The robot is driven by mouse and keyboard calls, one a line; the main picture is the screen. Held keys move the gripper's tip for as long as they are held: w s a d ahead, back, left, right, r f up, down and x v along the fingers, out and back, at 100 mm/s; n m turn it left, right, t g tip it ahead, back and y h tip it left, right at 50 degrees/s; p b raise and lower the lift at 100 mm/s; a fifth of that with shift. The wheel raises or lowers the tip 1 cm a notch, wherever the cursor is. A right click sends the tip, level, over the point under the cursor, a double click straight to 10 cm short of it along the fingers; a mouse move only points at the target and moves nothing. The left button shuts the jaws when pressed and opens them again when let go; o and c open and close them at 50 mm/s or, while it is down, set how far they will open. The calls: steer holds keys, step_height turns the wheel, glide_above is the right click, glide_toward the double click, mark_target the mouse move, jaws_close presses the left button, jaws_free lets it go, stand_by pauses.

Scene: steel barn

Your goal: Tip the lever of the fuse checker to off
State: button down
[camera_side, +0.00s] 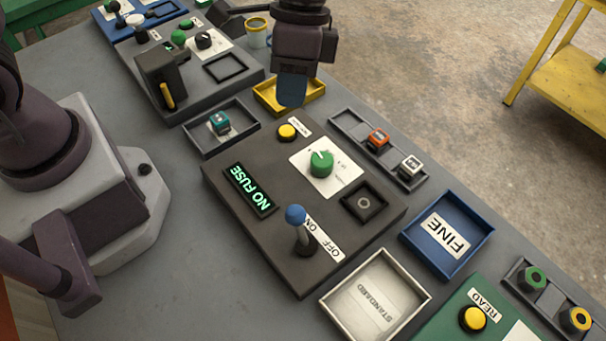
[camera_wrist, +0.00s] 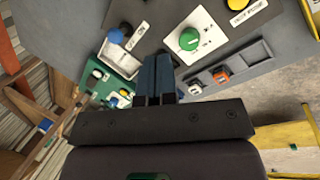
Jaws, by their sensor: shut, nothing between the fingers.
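The fuse checker (camera_side: 265,215) is a dark box on the grey table, its screen (camera_side: 250,189) reading "NO FUSE". Its lever (camera_side: 297,215) has a blue knob and leans toward the ON end of its label, away from the OFF end (camera_side: 335,253). A blue knob (camera_wrist: 115,36) shows in the wrist view. The checker also carries a green dial (camera_side: 321,162), a yellow button (camera_side: 287,131) and an empty square socket (camera_side: 364,202). My gripper (camera_side: 291,98) is shut and empty, raised above the table near the yellow tray, well apart from the lever; its fingers show in the wrist view (camera_wrist: 155,80).
A white STANDARD tray (camera_side: 338,299) and a blue FINE tray (camera_side: 486,235) lie close by the checker. A slotted rack (camera_side: 343,121) holds an orange and a white fuse. A dark tray (camera_side: 190,143) holds a teal fuse. Other stations stand at both ends.

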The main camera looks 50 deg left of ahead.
mark_target(299, 226)
steer(key=d+f+m, duration=0.1)
steer(key=d+f, duration=0.1)
steer(key=f, duration=0.1)
steer(key=d+f+m, duration=0.1)
steer(key=f, duration=0.2)
steer(key=s+d+f+m+h, duration=0.1)
steer(key=d+f, duration=0.1)
steer(key=f, duration=0.1)
steer(key=shift+s+d+f, duration=0.1)
steer(key=shift+d+f, duration=0.05)
steer(key=shift+d, duration=0.2)
steer(key=shift+s+d+f, duration=0.15)
steer(key=shift+s+d, duration=0.55)
steer(key=shift+s, duration=0.25)
steer(key=shift+s+d, duration=0.45)
steer(key=shift+s, duration=0.2)
steer(key=shift+d, duration=0.15)
steer(key=shift+d+r+y, duration=0.2)
steer(key=shift+y, duration=0.2)
